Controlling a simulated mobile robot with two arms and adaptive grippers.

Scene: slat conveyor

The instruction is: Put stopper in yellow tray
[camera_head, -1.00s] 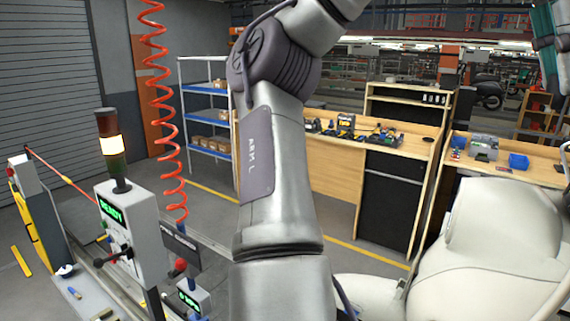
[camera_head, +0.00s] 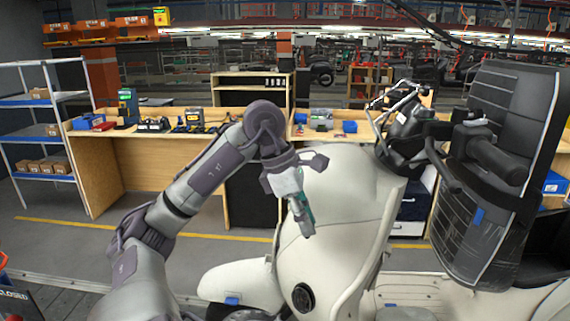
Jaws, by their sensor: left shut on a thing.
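My left arm rises from the lower left, bends at the elbow and points down to my left gripper (camera_head: 303,222), in front of the cream scooter body. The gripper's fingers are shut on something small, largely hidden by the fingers. I cannot make out its shape or whether it is the stopper. I cannot pick out the yellow tray in this view. My right gripper is not in view.
The cream scooter (camera_head: 335,200) fills the middle and right, with its dark handlebar (camera_head: 410,125) high up. Wooden workbenches (camera_head: 150,165) with tools stand behind, and a blue-shelved rack (camera_head: 45,140) stands at left. Open floor (camera_head: 80,245) lies in front of the benches.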

